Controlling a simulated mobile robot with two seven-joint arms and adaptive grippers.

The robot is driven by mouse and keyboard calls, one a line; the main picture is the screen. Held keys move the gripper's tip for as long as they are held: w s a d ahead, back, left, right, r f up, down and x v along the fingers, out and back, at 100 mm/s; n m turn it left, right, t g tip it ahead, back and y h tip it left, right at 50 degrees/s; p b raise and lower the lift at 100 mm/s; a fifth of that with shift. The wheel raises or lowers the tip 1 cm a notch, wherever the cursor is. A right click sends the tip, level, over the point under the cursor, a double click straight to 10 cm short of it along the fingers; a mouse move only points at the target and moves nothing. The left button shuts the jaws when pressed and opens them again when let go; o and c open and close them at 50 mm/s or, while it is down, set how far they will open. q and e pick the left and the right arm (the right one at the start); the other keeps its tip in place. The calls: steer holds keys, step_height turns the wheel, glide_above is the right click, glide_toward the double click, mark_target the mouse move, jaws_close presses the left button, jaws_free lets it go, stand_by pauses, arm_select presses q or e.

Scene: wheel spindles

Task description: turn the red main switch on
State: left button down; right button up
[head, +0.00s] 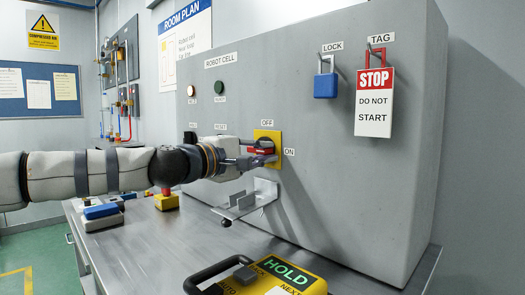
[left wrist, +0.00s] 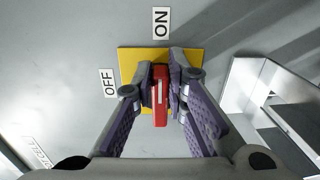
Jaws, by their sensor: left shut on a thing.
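The red main switch (head: 262,151) is a red handle on a yellow plate (head: 272,136) on the grey cabinet's front. The OFF label (head: 267,123) is above the plate and the ON label (head: 289,152) is to its right. My left gripper (head: 268,152) reaches in from the left and is shut on the red handle. In the left wrist view the handle (left wrist: 160,97) sits between both fingers and lies in line with the ON label (left wrist: 161,22). The fingers hide parts of the handle and plate. My right gripper is not in view.
A metal bracket (head: 245,207) stands just below the switch. A blue padlock (head: 326,83) and a STOP tag (head: 374,105) hang at the cabinet's upper right. A yellow HOLD pendant (head: 270,275) lies on the bench in front, with a red-and-yellow button box (head: 166,201) at left.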

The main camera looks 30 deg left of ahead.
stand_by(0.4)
arm_select(q)
steer(key=c, duration=1.6)
jaws_free()
steer(key=v, duration=1.2)
steer(key=shift+a, duration=0.1)
